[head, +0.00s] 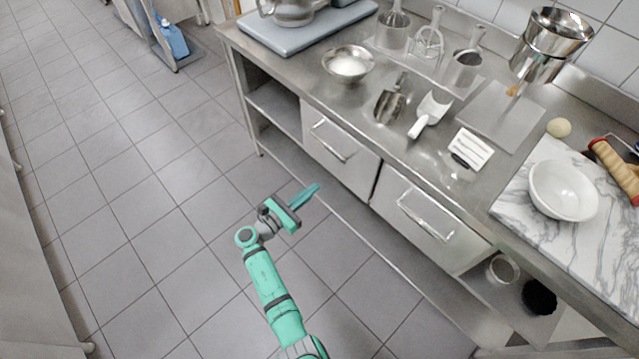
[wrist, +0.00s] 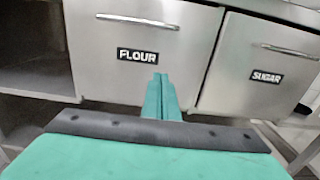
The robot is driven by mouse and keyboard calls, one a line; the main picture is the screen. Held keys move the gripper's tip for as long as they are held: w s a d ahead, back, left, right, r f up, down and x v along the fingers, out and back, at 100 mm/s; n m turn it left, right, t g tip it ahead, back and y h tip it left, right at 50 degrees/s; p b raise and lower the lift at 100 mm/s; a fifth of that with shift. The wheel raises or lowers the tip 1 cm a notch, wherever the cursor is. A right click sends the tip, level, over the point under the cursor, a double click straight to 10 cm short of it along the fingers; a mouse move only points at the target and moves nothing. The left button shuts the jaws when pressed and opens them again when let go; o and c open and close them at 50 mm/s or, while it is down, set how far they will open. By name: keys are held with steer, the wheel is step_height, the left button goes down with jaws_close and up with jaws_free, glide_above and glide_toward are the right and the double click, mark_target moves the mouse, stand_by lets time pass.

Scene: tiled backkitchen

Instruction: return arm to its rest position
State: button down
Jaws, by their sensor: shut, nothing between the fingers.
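My gripper (head: 306,196) is teal and shut, with nothing between its fingers. In the head view it hangs over the tiled floor, in front of the steel counter and below its top. In the wrist view the closed fingers (wrist: 161,92) point towards the counter's drawer fronts. My teal arm (head: 269,283) reaches up from the bottom edge of the head view, bent at the wrist.
The flour drawer (wrist: 137,30) and sugar drawer (wrist: 262,65) are shut. The steel counter (head: 300,75) carries a bowl (head: 348,65), scoops, a white bowl (head: 563,190) and a marble board (head: 515,205). Floor (head: 130,180) at left is clear.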

steer(key=shift+s+a, duration=0.2)
steer(key=s+f+m+g+y, duration=0.2)
steer(key=s+f+m+y, duration=0.5)
steer(key=s+f, duration=1)
steer(key=s+a+r+m+y, duration=0.2)
steer(key=s+m+y, duration=0.15)
steer(key=s, duration=0.55)
steer(key=s+r+m+t+y, duration=0.1)
steer(key=s+r+m+y, duration=0.2)
steer(key=s+r+m, duration=0.55)
steer(key=s+d+r+m+t, duration=0.2)
steer(key=s+r+m, duration=0.1)
steer(key=r, duration=0.8)
steer(key=s+d+r+m+t, duration=0.2)
steer(key=s+d+r+m, duration=0.1)
steer(key=r, duration=0.8)
steer(key=shift+s+r+m, duration=0.2)
steer(key=shift+s+m, duration=0.55)
steer(key=shift+m, duration=0.15)
